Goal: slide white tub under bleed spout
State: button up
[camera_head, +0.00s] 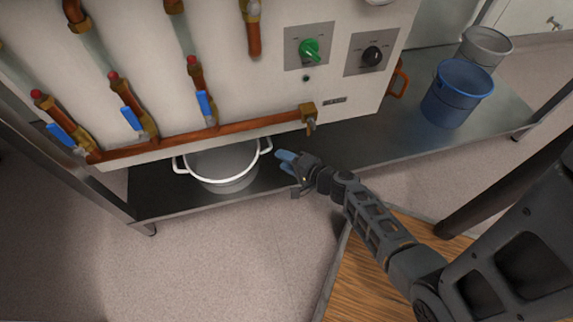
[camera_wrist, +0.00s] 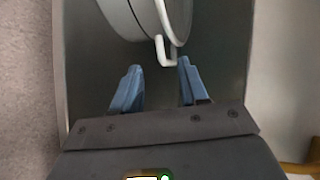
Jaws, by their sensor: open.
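The white tub (camera_head: 222,165) stands upright on the dark metal shelf below the pipe panel, with a handle on each side. The bleed spout (camera_head: 310,124) is a small brass tap at the right end of the horizontal copper pipe, to the right of the tub and higher. My gripper (camera_head: 283,163) has blue fingers and is just right of the tub's right handle. In the wrist view my gripper (camera_wrist: 157,80) is open, and the white handle (camera_wrist: 165,50) of the tub lies just ahead between the fingertips. I cannot tell whether they touch.
A blue bucket (camera_head: 457,94) and a grey bucket (camera_head: 485,47) stand farther right on the shelf (camera_head: 385,140). The panel (camera_head: 230,90) overhangs the tub. A wooden surface (camera_head: 375,265) is in front.

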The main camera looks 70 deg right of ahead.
aim_at(265, 152)
jog(key=shift+w, duration=0.1)
jog(key=shift+b+x, duration=1.05)
jog(key=shift+x, duration=2.75)
grip_shut()
